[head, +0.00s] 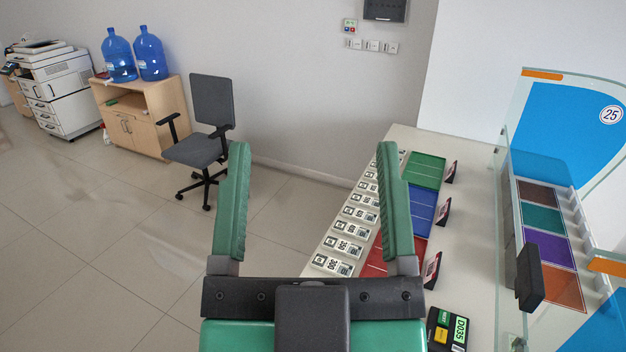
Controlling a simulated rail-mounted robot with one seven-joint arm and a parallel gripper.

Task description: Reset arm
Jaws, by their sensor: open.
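My gripper (312,162) is at the bottom centre of the head view. No object is held.
The counter has a green tray (426,171), a blue tray (421,208), a red tray (378,262), and a row of number labels (343,247). A glass screen (520,110) stands at right. An office chair (205,148) is on open floor at left.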

